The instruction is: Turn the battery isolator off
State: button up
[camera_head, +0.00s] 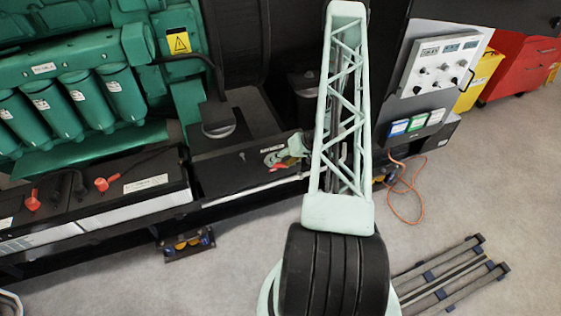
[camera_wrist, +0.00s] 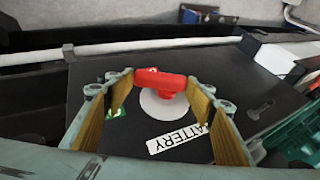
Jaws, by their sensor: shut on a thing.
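The battery isolator's red handle (camera_wrist: 160,82) sits on a round light-grey disc (camera_wrist: 163,106) on a dark panel. A white label (camera_wrist: 177,138) beside it reads "ATTERY", its start hidden. My gripper (camera_wrist: 159,86) is shut on the red handle, with a fingertip at each end of it in the wrist view. The handle lies nearly crosswise in that view. In the head view my gripper (camera_head: 295,148) reaches the dark panel (camera_head: 232,163) from the right, and the red handle (camera_head: 279,166) shows just below its fingers. My arm hides part of the panel.
Batteries (camera_head: 150,190) with red terminal caps stand left of the panel, below the green engine (camera_head: 75,90). A control box (camera_head: 438,66) with knobs is at the right. An orange cable (camera_head: 404,196) lies on the floor. Dark rails (camera_head: 455,275) lie at lower right.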

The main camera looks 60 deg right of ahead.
aim_at(284, 166)
jog(key=shift+f+t+y+p, duration=0.1)
jog(key=shift+t+y+p, duration=0.3)
jog(key=shift+s, duration=0.1)
jog(key=shift+d+f+t+y, duration=0.15)
jog(key=shift+f+t+y, duration=0.2)
jog(key=shift+t+y, duration=0.2)
jog(key=f+m+t+y+b, duration=0.1)
jog(key=t+y+b, duration=0.1)
jog(key=b, duration=0.2)
jog(key=t+y+b, duration=0.1)
jog(key=b, duration=0.2)
jog(key=m+t+y+b, duration=0.1)
jog(key=b, duration=0.3)
jog(key=f+t+y+b, duration=0.1)
jog(key=t+b, duration=0.1)
jog(key=b, duration=0.1)
jog(key=shift+f+m+y, duration=0.1)
jog(key=shift+m+y, duration=0.15)
jog(key=shift+m, duration=0.15)
jog(key=shift+t+b, duration=0.25)
jog(key=shift+b, duration=0.5)
jog(key=shift+m+t+y+b, duration=0.3)
jog(key=shift+y+b, duration=0.1)
jog(key=shift+b, duration=0.25)
jog(key=o, duration=0.9)
